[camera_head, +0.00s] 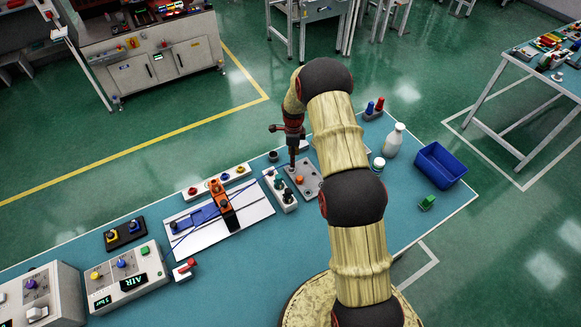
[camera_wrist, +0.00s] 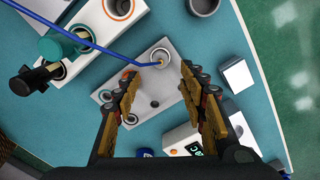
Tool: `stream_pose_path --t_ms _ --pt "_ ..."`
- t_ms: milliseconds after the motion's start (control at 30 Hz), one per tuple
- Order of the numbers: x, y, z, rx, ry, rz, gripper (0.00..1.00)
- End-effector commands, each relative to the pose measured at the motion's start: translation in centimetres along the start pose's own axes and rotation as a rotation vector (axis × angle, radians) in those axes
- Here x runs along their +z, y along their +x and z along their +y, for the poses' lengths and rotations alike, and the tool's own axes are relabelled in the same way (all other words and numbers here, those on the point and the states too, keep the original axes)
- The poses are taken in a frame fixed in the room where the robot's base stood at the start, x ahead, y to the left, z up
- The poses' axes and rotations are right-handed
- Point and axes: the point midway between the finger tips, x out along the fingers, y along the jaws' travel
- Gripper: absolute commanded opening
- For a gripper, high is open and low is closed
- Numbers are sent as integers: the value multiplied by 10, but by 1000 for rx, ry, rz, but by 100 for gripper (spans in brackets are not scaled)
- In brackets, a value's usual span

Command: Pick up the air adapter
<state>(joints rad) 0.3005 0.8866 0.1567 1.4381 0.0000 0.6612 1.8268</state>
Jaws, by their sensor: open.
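My gripper (camera_head: 290,138) hangs over the blue table, pointing down above a grey plate (camera_head: 310,188). In the wrist view my gripper (camera_wrist: 159,76) is open, with one finger on each side of the plate (camera_wrist: 155,85). Nothing is held between the fingers. A pale round fitting (camera_wrist: 163,52) stands on the plate just beyond the fingertips, with the end of a blue hose (camera_wrist: 105,48) over it. I cannot tell for sure which fitting is the air adapter.
A block with green-topped connectors (camera_head: 281,190) stands left of the plate. A dark cup (camera_head: 272,156) is behind it. A white panel with an orange clamp (camera_head: 223,205) lies further left. A white bottle (camera_head: 394,140) and a blue bin (camera_head: 440,163) stand right. Bare table lies at front right.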

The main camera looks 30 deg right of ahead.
Motion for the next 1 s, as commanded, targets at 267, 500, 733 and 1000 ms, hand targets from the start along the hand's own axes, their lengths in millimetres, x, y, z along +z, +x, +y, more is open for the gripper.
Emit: stream_pose_path --t_ms 267,500,733,1000 --pt "3 30 0 2 -2 0 42" --pt "5 58 0 0 -2 0 42" --pt "5 63 -1 -1 -2 0 42" --pt "5 63 0 -1 -2 0 32"
